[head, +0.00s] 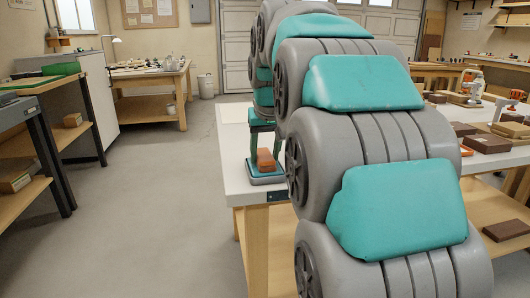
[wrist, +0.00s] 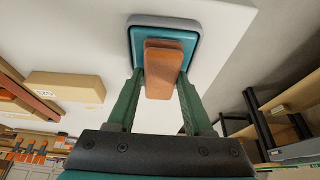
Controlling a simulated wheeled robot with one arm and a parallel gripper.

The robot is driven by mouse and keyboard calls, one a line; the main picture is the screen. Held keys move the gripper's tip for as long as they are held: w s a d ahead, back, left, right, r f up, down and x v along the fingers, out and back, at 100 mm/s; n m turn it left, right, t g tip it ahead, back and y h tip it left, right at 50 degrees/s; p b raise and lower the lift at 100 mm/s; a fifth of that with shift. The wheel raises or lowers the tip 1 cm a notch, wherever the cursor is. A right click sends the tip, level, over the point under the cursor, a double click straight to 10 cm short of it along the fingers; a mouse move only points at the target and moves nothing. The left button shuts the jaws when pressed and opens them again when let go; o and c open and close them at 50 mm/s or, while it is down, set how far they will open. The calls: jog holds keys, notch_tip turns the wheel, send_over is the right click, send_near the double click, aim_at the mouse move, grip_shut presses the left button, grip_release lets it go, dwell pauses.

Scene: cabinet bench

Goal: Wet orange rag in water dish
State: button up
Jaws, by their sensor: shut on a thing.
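The orange rag (wrist: 163,62) is a folded orange-brown block between the two green fingers of my gripper (wrist: 160,80) in the wrist view. My gripper is shut on it. The water dish (wrist: 193,25) is a shallow grey-rimmed tray with a teal inside, at the bench corner. The rag overlaps the dish in the wrist view. In the head view the rag (head: 265,160) stands over the dish (head: 254,181), below my green fingers (head: 262,132). I cannot tell whether its lower end touches the water. My arm hides much of the bench.
The white bench top (head: 232,135) has a free edge left of the dish. A tan box (wrist: 66,86) lies beside the dish in the wrist view. Brown blocks (head: 487,143) lie on the bench right of my arm. Open floor (head: 150,200) lies to the left.

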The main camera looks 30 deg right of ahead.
dwell(0.4)
jog(key=shift+r+p, duration=1.9)
jog(key=shift+r, duration=1.55)
